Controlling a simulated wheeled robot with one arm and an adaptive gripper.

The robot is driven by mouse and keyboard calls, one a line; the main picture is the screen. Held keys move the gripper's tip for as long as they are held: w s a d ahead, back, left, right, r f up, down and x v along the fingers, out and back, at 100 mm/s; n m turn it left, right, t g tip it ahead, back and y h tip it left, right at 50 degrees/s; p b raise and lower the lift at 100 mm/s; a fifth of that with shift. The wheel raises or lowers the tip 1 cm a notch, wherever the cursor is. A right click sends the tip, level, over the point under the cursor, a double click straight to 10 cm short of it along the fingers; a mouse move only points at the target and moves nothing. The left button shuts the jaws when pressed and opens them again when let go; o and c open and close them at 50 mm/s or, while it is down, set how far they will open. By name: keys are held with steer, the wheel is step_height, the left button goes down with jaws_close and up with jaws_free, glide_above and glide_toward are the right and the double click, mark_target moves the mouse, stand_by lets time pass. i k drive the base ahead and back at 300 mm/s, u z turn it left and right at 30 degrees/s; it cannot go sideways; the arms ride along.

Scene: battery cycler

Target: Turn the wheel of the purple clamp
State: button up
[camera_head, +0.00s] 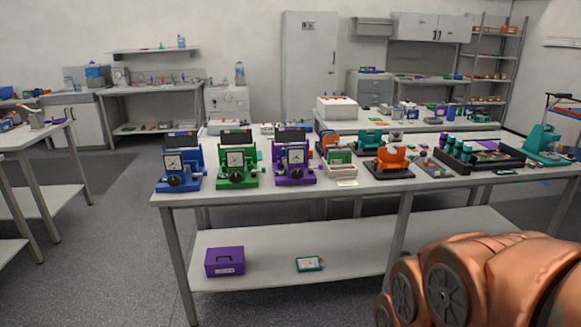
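The purple clamp (281,175) stands on the near table, third from the left in a row of similar devices. It has a white dial face (296,157), a dark panel above it, and a dark round wheel (295,173) low on its front. A green clamp (223,178) and a blue clamp (167,183) stand to its left. My copper-coloured arm fills the lower right corner, well apart from the purple clamp. My gripper is not in view.
The table (225,194) has a lower shelf holding a purple box (224,261) and a teal item (309,264). Grey floor (100,235) is clear at left.

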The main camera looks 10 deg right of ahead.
mark_target(297, 173)
steer(key=z, duration=0.3)
steer(key=k, duration=0.35)
steer(key=u, duration=1.7)
steer(key=i, duration=1.4)
steer(key=z, duration=0.3)
